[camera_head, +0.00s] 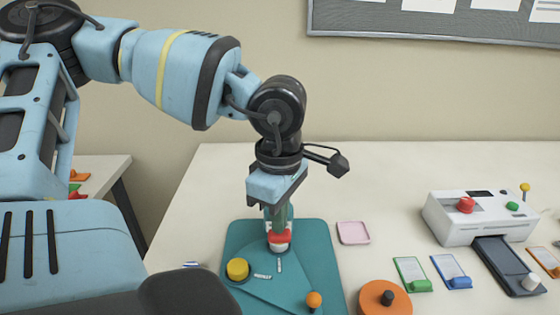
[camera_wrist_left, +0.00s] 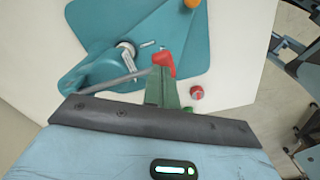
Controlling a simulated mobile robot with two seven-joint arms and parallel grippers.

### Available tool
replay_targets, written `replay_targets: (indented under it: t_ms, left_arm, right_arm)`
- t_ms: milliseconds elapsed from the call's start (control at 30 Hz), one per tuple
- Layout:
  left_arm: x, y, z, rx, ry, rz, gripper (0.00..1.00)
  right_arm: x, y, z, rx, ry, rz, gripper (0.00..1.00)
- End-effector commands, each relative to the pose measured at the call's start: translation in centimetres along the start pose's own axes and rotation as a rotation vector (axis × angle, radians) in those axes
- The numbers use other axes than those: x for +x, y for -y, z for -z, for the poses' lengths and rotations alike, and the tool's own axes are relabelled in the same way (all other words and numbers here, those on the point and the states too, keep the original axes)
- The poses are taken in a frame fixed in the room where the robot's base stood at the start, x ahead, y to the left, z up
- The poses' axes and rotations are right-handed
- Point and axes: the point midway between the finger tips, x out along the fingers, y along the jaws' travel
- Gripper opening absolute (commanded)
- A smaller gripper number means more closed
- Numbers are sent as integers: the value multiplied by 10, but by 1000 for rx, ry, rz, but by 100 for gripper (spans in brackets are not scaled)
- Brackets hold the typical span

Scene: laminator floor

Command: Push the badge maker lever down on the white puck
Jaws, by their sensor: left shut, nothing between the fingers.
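The badge maker (camera_wrist_left: 92,72) is a teal machine on a teal mat in the left wrist view, with a thin grey lever rod (camera_wrist_left: 120,77) ending in a red knob (camera_wrist_left: 164,60). My left gripper (camera_wrist_left: 164,72) is shut and empty, its green fingertips at the red knob. In the head view the left gripper (camera_head: 278,226) points down just above a red top (camera_head: 279,237). A white piece (camera_head: 280,247) shows directly below the red; I cannot tell whether it is the white puck. Most of the badge maker is hard to make out there. My right gripper is not in view.
To the right are a pink tray (camera_head: 353,232), an orange disc (camera_head: 386,298), coloured cards and a white laminator (camera_head: 470,218). The back of the table is clear.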

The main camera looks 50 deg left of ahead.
Motion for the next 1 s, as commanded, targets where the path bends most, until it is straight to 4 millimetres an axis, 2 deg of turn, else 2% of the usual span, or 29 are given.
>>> replay_targets:
  t_ms: [233,533,1000]
  left_arm:
    - [13,0,0,0,-2,3,0]
    - [11,0,0,0,-1,1,0]
    - [-17,0,0,0,-1,0,0]
  right_arm:
    - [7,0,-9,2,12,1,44]
    - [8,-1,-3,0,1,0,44]
    - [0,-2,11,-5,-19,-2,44]
